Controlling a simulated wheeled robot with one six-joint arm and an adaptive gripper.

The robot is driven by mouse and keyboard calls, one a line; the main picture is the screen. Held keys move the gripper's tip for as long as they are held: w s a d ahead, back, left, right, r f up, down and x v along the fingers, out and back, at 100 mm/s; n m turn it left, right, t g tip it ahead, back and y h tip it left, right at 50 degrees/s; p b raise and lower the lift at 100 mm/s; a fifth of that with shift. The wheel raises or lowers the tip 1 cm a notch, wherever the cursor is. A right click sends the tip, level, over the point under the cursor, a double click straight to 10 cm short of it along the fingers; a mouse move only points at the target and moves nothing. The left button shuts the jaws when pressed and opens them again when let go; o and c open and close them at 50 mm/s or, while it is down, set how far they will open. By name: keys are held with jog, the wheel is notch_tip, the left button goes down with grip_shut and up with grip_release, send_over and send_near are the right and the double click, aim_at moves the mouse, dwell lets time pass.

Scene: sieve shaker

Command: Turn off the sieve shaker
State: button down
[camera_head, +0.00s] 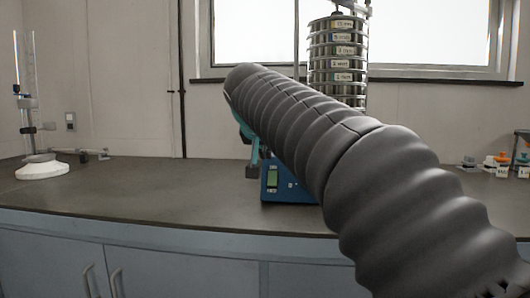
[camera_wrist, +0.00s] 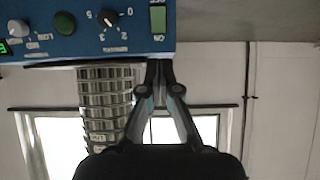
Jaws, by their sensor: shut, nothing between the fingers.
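The sieve shaker has a blue base (camera_head: 291,188) on the bench and a stack of metal sieves (camera_head: 338,60) above it, partly hidden by my arm. In the wrist view, which looks upside down, its blue control panel (camera_wrist: 85,40) fills the upper left. A green rocker switch (camera_wrist: 158,19) is near the panel's right end, beside a black dial (camera_wrist: 109,18). My gripper (camera_wrist: 159,66) is shut and empty. Its fingertips show just below the switch in that view; I cannot tell whether they touch the panel. In the head view, the gripper (camera_head: 253,171) is mostly hidden by my arm.
A stand with a white base (camera_head: 42,170) is at the left of the bench (camera_head: 150,195). Small bottles (camera_head: 502,165) stand at the right.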

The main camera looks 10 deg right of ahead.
jog(key=shift+r, duration=0.1)
jog(key=p, duration=0.2)
jog(key=g+p, duration=0.1)
jog(key=p, duration=0.2)
jog(key=shift+s+f, duration=0.2)
jog(key=shift+f, duration=0.05)
send_near(271, 183)
jog(key=x, duration=0.7)
jog(key=shift+w+d+p, duration=0.1)
jog(key=shift+w+p, duration=0.05)
jog(key=shift+p, duration=0.2)
